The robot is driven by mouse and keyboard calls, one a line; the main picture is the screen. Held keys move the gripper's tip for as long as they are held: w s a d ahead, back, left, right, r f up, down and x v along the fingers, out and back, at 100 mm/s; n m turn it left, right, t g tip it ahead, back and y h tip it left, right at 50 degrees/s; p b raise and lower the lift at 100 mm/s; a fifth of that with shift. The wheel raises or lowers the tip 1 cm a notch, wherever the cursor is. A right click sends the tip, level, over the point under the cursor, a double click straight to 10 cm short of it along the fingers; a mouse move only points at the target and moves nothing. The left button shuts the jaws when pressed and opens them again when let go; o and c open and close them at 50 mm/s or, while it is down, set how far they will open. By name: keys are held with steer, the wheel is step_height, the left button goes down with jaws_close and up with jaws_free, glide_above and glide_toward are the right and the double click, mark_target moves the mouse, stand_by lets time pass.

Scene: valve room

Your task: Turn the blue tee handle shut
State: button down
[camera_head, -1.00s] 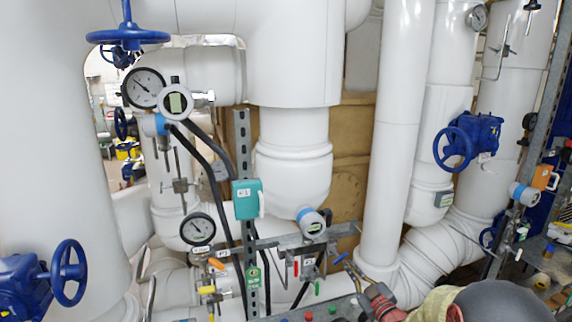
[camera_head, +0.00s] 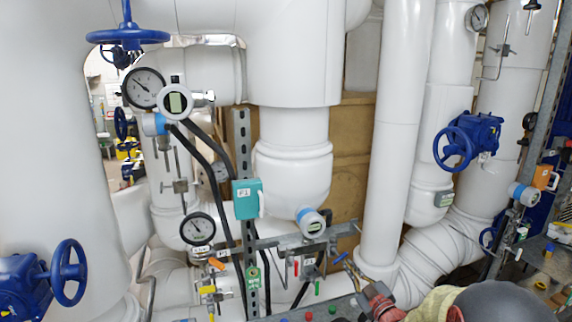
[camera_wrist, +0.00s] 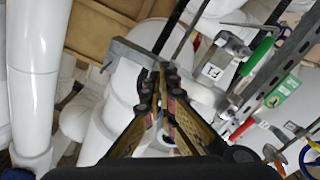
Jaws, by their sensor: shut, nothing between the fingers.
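In the head view a small blue handle end (camera_head: 340,258) shows low in the middle, below the right part of the grey bracket rail. I take it to be the tee handle, though its full shape is hard to make out. My gripper (camera_head: 349,268) comes from the lower right, with its fingertips close by the blue end. I cannot tell whether they touch it. In the wrist view my gripper (camera_wrist: 158,76) is shut and empty, its fingertips together in front of the rail. No blue tee handle is clear there; the fingers may hide it.
A red handle (camera_head: 295,268), a green handle (camera_wrist: 258,52) and a green tag (camera_wrist: 282,93) are close by. The grey rail (camera_wrist: 135,53) crosses just beyond my fingertips. A thick white pipe (camera_head: 390,150) stands to the right. Blue handwheels (camera_head: 68,272) are farther off.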

steer(key=shift+s+a+f+b, duration=0.15)
steer(key=shift+a+f+b, duration=0.2)
steer(key=shift+b, duration=1.05)
steer(key=shift+s+a+f+b, duration=0.1)
steer(key=shift+a+b, duration=0.3)
steer(key=shift+b, duration=0.8)
steer(key=shift+f, duration=0.1)
steer(key=b+v, duration=0.1)
steer(key=v, duration=0.5)
steer(key=shift+f, duration=0.3)
stand_by(0.3)
